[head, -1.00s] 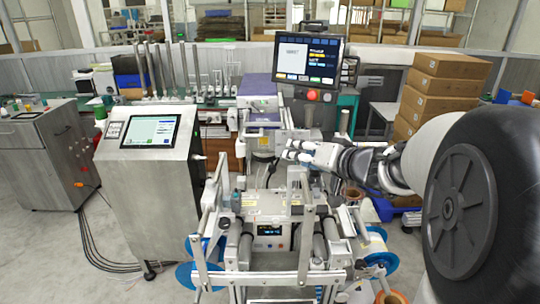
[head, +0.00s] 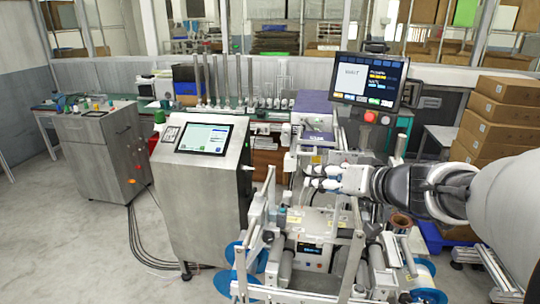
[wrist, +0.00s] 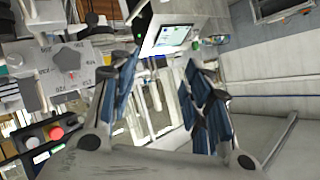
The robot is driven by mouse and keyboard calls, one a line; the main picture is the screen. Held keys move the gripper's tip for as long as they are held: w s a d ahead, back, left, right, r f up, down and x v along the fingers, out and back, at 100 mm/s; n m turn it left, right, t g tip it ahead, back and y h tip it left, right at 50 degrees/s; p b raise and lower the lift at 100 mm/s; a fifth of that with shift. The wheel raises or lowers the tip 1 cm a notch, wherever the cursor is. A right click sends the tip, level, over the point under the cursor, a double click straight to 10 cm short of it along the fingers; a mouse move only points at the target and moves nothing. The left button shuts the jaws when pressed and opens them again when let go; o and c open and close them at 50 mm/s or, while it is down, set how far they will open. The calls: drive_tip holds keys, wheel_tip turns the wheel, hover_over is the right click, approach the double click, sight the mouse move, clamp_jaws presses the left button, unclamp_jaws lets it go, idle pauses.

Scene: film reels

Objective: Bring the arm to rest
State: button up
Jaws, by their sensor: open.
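My gripper (head: 312,178) reaches in from the right in the head view, pointing left above the middle of the machine (head: 330,215). In the wrist view my gripper (wrist: 165,100) shows its two blue-padded fingers spread apart with nothing between them. It is open and empty. Blue-rimmed film reels (head: 232,268) sit low on the machine's left side, and another blue reel (head: 425,280) sits low on its right side. The arm hides part of the machine's right side.
A steel cabinet with a screen (head: 203,137) stands left of the machine. A monitor with a red button (head: 367,80) rises behind it. Cardboard boxes (head: 500,115) are stacked at the right. Open floor (head: 90,220) lies at the left.

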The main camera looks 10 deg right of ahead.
drive_tip(key=s+a+f+n+g+y, duration=0.1)
drive_tip(key=s+a+f+n+g, duration=0.2)
drive_tip(key=s+a, duration=0.9)
drive_tip(key=s+d+f+g+h, duration=0.2)
drive_tip(key=s+f, duration=0.1)
drive_tip(key=s, duration=0.5)
drive_tip(key=s+d+f+m+g+h, duration=0.1)
drive_tip(key=s+d+f+g+h, duration=0.1)
drive_tip(key=s, duration=0.6)
drive_tip(key=shift+s+f+h, duration=0.15)
drive_tip(key=shift+f+h, duration=0.55)
drive_tip(key=shift+f, duration=0.1)
drive_tip(key=shift+d, duration=0.2)
